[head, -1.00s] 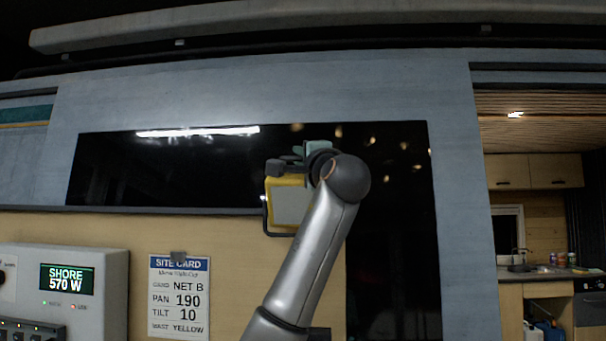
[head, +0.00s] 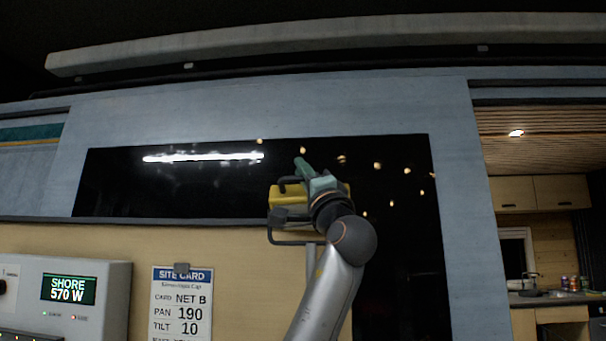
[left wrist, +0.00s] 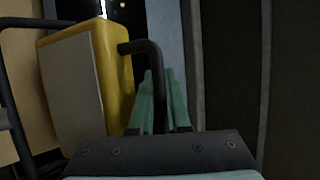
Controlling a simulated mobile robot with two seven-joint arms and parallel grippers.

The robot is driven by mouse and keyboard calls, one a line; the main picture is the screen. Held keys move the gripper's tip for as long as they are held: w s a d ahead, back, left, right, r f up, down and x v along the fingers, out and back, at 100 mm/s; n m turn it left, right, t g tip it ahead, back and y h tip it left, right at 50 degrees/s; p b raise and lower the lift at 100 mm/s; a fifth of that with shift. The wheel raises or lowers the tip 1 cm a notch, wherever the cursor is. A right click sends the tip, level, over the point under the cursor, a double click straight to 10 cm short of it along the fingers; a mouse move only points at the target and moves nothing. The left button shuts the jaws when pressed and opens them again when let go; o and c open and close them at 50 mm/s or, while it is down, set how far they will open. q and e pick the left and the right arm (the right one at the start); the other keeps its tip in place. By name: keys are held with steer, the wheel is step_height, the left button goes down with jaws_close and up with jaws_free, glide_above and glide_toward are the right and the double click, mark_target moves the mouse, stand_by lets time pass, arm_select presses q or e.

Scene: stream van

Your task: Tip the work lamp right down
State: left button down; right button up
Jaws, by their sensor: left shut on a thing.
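The yellow work lamp (head: 287,196) is in front of the dark window in the head view, with its black bracket (head: 285,242) below it. From here I see its yellow housing, and its pale panel is hidden. In the left wrist view the lamp (left wrist: 122,75) is at the left with its pale panel (left wrist: 73,88) showing. My left gripper (head: 304,172) is at the lamp's right side. In the left wrist view its green fingers (left wrist: 165,98) are shut on the lamp's black handle (left wrist: 150,57). My right gripper is not in view.
A dark window panel (head: 120,180) lies behind the lamp. A grey power box (head: 110,290) reading "SHORE 570 W" and a site card (head: 183,300) listing pan 190 and tilt 10 are at lower left. A kitchen area (head: 545,240) opens at the right.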

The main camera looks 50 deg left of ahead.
arm_select(q)
steer(key=shift+d+r, duration=0.1)
steer(key=shift+d, duration=0.05)
steer(key=c, duration=1.2)
jaws_free()
steer(key=shift+s+d, duration=0.1)
steer(key=shift+s, duration=0.05)
steer(key=shift+o, duration=0.2)
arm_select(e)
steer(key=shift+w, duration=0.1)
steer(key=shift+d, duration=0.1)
